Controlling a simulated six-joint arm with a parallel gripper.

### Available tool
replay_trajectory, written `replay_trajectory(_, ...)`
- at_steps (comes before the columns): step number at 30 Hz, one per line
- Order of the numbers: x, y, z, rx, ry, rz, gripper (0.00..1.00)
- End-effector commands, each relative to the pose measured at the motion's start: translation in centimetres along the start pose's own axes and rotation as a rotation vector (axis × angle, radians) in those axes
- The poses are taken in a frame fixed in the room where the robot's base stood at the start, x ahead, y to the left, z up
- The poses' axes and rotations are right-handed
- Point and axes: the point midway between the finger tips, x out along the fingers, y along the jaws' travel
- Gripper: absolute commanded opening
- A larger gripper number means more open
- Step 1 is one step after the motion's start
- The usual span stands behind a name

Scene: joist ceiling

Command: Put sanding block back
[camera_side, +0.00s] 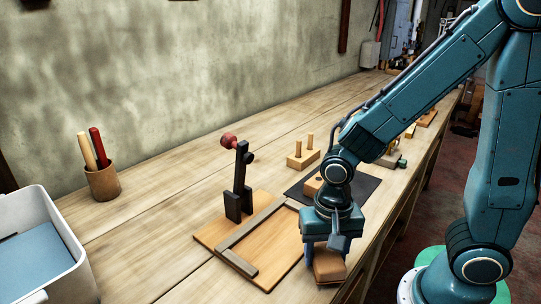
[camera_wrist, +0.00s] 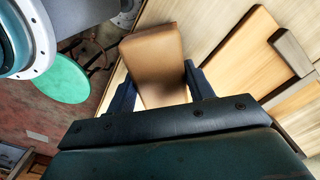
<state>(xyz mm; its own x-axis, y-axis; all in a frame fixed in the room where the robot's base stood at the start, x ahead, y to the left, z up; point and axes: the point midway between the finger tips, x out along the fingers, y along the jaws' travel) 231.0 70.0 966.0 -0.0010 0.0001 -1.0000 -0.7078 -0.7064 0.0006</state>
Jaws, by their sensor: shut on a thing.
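The sanding block (camera_side: 329,268), a tan-brown block, is between the jaws of my gripper (camera_side: 326,248), by the front edge of the bench. In the wrist view the sanding block (camera_wrist: 155,58) sits slightly tilted between the two dark fingers of my gripper (camera_wrist: 159,88), which is shut on it. Its far end sticks out beyond the fingers. In the side view my gripper hides its upper part, and I cannot tell whether its underside touches the bench.
A wooden board (camera_side: 230,230) with a fence and a black clamp (camera_side: 239,178) lies left of my gripper. Behind are a dark mat (camera_side: 361,187) and a peg block (camera_side: 303,158). A white bin (camera_side: 73,240) and a pencil cup (camera_side: 102,183) stand left. Bench between cup and board is clear.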

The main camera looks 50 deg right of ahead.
Motion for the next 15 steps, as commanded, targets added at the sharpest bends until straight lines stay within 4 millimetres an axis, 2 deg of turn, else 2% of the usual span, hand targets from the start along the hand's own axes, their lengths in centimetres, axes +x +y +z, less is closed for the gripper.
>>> replay_trajectory(11,0.52,-0.01,0.00,0.000,0.000,0.000,0.31)
replay_trajectory(12,0.53,0.00,0.00,0.000,0.000,0.000,0.60)
replay_trajectory(14,0.52,0.00,0.00,0.000,0.000,0.000,0.72)
replay_trajectory(15,0.52,0.00,0.00,0.000,0.000,0.000,0.74)
